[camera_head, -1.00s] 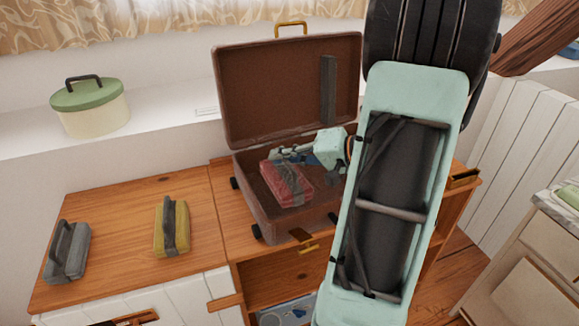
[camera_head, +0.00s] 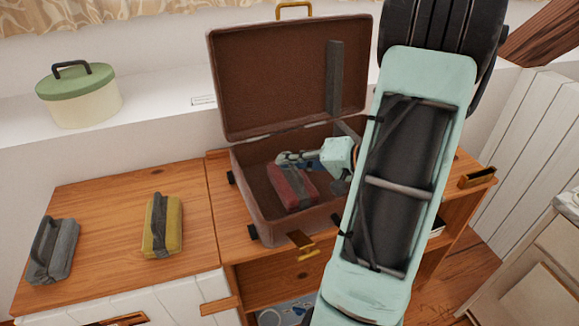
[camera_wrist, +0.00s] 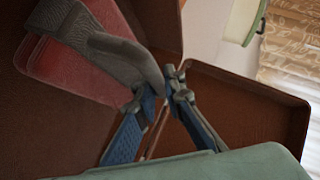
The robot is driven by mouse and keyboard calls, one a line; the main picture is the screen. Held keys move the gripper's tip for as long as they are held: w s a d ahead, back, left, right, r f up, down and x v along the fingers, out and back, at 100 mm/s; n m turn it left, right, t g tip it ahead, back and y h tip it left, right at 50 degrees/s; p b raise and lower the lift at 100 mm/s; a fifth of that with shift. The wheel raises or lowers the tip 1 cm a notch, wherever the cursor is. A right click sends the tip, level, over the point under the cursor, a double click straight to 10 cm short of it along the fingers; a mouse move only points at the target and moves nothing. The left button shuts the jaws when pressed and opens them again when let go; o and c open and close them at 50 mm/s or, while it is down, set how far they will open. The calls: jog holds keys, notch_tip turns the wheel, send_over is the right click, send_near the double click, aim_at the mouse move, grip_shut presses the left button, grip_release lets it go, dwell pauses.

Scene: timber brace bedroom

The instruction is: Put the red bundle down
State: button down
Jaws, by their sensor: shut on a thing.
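The red bundle (camera_head: 291,187) with a grey strap is inside the open brown suitcase (camera_head: 262,213), toward its middle. It also shows in the wrist view (camera_wrist: 75,68), tilted in the picture, with the strap's loop reaching to my fingers. My gripper (camera_wrist: 163,88) is shut on the strap loop of the red bundle. In the head view my gripper (camera_head: 298,160) is at the bundle's upper side, inside the suitcase. Whether the bundle's underside touches the suitcase floor cannot be told.
A yellow bundle (camera_head: 161,228) and a grey bundle (camera_head: 52,252) lie on the wooden cabinet top (camera_head: 110,215) at left. A green-lidded box (camera_head: 78,98) stands on the white ledge behind. The suitcase lid (camera_head: 285,85) stands upright behind the base.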

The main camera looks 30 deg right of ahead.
jog(key=shift+f, duration=1.05)
jog(key=shift+f, duration=0.1)
jog(key=shift+f+b, duration=0.1)
jog(key=shift+b, duration=0.3)
jog(key=c, duration=2)
grip_release()
jog(key=shift+s+r+p, duration=0.1)
jog(key=shift+r+p, duration=0.2)
jog(key=shift+p, duration=0.15)
jog(key=v, duration=1.1)
jog(key=shift+s+d+r, duration=0.1)
jog(key=shift+s+d, duration=0.05)
jog(key=shift+s, duration=0.25)
